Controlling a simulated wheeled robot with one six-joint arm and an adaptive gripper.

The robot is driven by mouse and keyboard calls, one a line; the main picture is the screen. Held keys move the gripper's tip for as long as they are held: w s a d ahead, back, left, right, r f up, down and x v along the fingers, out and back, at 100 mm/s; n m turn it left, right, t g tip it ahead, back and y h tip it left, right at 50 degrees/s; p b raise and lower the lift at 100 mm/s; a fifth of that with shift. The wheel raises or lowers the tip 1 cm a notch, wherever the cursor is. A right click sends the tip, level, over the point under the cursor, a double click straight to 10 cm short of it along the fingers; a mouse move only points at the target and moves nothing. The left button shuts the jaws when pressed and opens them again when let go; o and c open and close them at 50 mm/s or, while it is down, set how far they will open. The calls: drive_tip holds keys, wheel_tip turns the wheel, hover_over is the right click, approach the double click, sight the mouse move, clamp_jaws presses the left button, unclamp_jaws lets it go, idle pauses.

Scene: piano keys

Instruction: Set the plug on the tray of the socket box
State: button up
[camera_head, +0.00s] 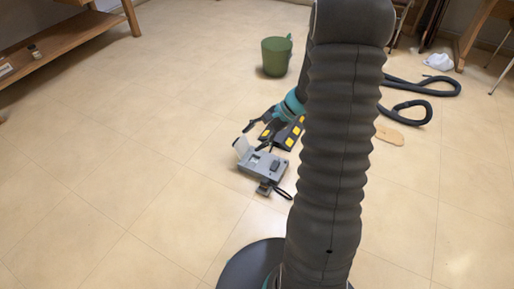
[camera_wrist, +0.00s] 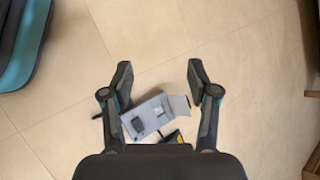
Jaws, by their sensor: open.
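The grey socket box (camera_head: 255,164) lies on the floor left of my arm in the head view, with a pale flap (camera_head: 240,147) raised at its far left end. A dark block (camera_head: 275,166) is on its top, and a dark piece (camera_head: 264,188) with a black cable loop (camera_head: 284,193) is at its near edge. I cannot tell which dark part is the plug. My gripper (camera_head: 254,138) is open and empty by the flap end.
A green bin (camera_head: 277,57) stands further back. A black hose (camera_head: 408,111) and a tan board (camera_head: 389,135) lie to the right. The floor at left is clear.

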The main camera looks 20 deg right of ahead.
drive_tip(key=s+a+r+n+t+h, duration=0.1)
drive_tip(key=s+a+r+n+h, duration=0.2)
drive_tip(key=s+r, duration=0.4)
drive_tip(key=s+a+r+n+t+h, duration=0.1)
drive_tip(key=s+a+r+n+h, duration=0.1)
drive_tip(key=s+r+n, duration=0.3)
drive_tip(key=s+a+r+n+t+h, duration=0.1)
drive_tip(key=s+a+r+n+h, duration=0.2)
drive_tip(key=s+r, duration=0.6)
drive_tip(key=shift+s+a+r+n+h, duration=0.15)
drive_tip(key=shift+s+a+n+h, duration=0.25)
drive_tip(key=shift+n, duration=0.7)
drive_tip(key=shift+w, duration=0.15)
